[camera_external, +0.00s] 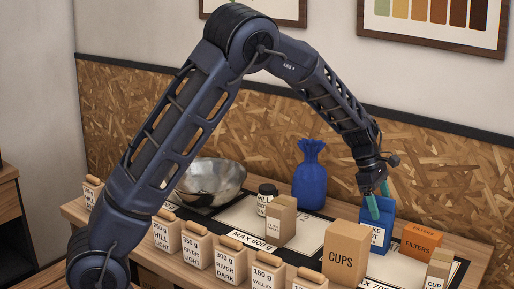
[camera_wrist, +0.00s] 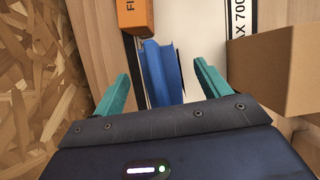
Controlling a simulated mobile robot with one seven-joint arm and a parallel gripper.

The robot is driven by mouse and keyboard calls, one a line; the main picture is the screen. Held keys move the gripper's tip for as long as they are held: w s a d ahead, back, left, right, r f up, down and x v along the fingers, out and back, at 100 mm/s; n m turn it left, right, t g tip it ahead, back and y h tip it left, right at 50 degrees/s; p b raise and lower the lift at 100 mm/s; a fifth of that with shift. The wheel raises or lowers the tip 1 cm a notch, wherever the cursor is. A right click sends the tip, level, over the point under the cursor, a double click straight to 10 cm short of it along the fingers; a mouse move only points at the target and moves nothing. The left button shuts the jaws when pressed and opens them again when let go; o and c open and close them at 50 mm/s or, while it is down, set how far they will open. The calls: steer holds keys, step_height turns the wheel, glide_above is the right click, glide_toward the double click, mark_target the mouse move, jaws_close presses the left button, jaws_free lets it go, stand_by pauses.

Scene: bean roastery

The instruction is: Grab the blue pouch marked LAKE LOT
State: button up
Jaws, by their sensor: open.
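The blue pouch (camera_external: 375,232) stands upright towards the right of the table, between the CUPS box and the orange FILTERS box. Its white label is partly hidden; only the ends of the words show. My gripper (camera_external: 378,200) points down at the pouch's top, with its teal fingers open. In the wrist view the pouch (camera_wrist: 160,72) is seen from above, between the two open fingers of my gripper (camera_wrist: 162,76). Gaps show on both sides, a wider one on the right, and no grip is visible.
The brown CUPS box (camera_external: 345,255) stands close at the pouch's left, and the orange FILTERS box (camera_external: 421,241) at its right. A tied blue sack (camera_external: 309,178) stands behind. A metal bowl (camera_external: 212,179), a jar (camera_external: 266,199) and several labelled bags fill the left.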

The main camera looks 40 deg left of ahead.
steer(key=shift+d+f, duration=0.2)
steer(key=shift+f, duration=0.25)
steer(key=shift+f, duration=0.25)
stand_by(0.3)
steer(key=c, duration=1.4)
steer(key=shift+c, duration=0.8)
steer(key=shift+r, duration=0.1)
